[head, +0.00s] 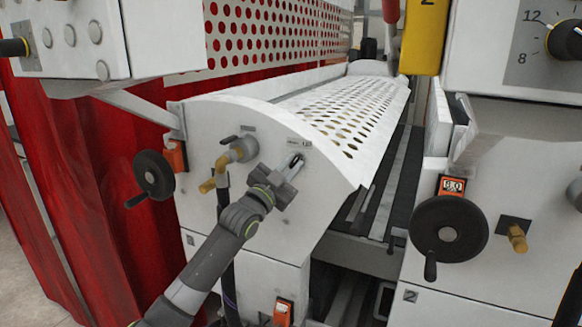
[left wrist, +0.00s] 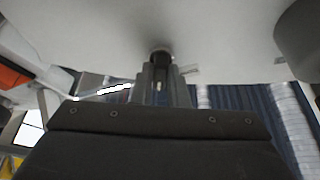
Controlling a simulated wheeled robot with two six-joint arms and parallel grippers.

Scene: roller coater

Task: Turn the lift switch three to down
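The lift switch (head: 297,160) is a small black lever on the white end panel of the roller coater, right of a brass valve, in the head view. A small label sits above it, too small to read. My left gripper (head: 283,180) is at this switch, its fingertips close to the panel. In the left wrist view the dark switch (left wrist: 160,57) stands out from the white panel, between the narrowly spaced fingers of my left gripper (left wrist: 162,80). The fingers appear closed on it and hide part of it. My right gripper is not in view.
A brass valve (head: 236,152) with a black handle sits just left of the switch. A black handwheel (head: 154,174) is further left, and a larger handwheel (head: 449,236) is on the right cabinet. A perforated white cover (head: 335,105) curves above the panel.

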